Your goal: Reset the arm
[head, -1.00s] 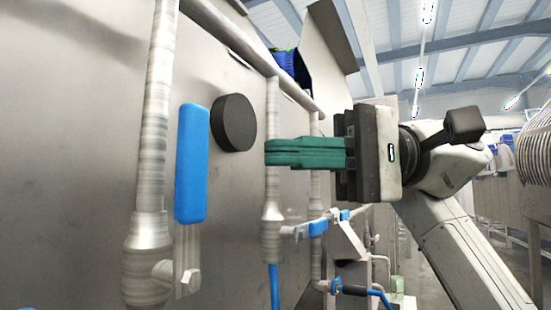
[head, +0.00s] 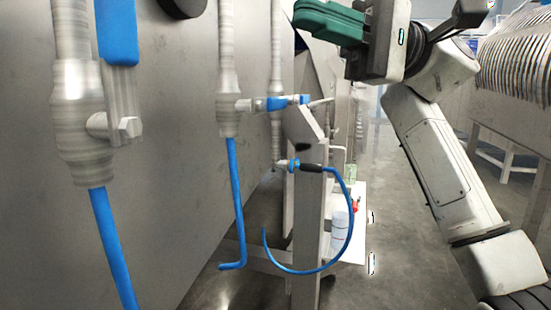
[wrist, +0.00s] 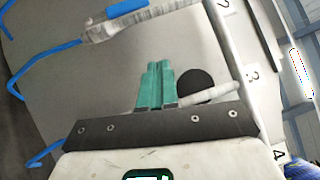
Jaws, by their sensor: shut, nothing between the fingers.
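My gripper (head: 328,20) has green fingers and sits at the top of the head view, in front of the steel tank wall. The fingers lie together and hold nothing. In the wrist view my gripper (wrist: 155,82) points at the grey wall, with the black round disc (wrist: 196,87) just right of the fingertips. My white arm rises from the lower right of the head view to the gripper.
A pipe with a blue-handled valve (head: 118,35) stands at the left on the wall. A second valve (head: 275,103) with a blue hose (head: 236,195) is nearer the middle. Floor (head: 400,250) shows beyond.

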